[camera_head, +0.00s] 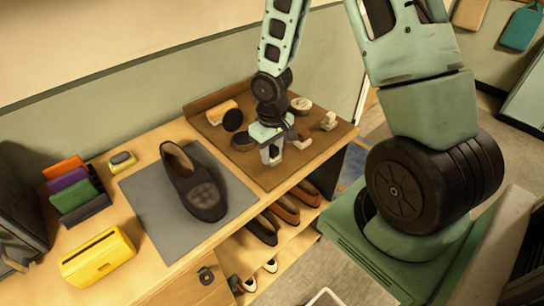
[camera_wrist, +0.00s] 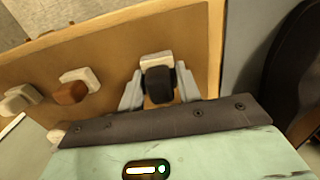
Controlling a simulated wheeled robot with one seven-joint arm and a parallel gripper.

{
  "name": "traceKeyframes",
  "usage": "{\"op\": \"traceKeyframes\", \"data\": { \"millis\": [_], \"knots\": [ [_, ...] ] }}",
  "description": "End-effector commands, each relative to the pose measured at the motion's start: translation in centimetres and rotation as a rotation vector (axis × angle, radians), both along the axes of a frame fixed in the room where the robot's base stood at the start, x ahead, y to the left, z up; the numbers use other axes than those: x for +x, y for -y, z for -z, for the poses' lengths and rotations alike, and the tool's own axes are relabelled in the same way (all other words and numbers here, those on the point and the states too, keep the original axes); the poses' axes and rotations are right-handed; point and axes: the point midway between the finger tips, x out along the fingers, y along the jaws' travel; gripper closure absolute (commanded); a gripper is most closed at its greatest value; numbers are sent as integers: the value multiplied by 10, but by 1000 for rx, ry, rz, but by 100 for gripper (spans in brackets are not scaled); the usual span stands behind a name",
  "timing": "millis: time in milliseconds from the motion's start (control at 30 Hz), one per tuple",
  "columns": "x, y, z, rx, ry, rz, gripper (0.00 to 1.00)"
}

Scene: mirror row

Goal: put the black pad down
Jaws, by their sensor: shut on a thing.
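My gripper (camera_head: 271,155) is low over the front part of the brown tray (camera_head: 258,172). In the wrist view its two pale fingers (camera_wrist: 159,92) are shut on the black pad (camera_wrist: 160,86). A white block (camera_wrist: 156,60) shows directly beyond the black pad and looks joined to it. The tray (camera_wrist: 105,55) lies close beneath. I cannot tell whether the pad touches it. In the head view the held pad is mostly hidden by my gripper.
A brown pad (camera_wrist: 70,93) and a pale one (camera_wrist: 20,98) lie on the tray. Brushes (camera_head: 232,120) are at its back left. A dark shoe (camera_head: 196,184) stands on the grey mat (camera_head: 160,222) left of the tray. The yellow box (camera_head: 97,257) is farther left.

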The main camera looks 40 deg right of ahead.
Motion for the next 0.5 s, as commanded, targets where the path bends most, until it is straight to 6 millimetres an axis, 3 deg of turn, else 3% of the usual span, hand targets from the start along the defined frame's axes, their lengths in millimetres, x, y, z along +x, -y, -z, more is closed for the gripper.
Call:
{"op": "traceKeyframes", "data": {
  "millis": [133,500],
  "knots": [
    [0,0,18,-1,-2,-1,88],
    [0,0,23,0,1,0,88]
  ]
}}
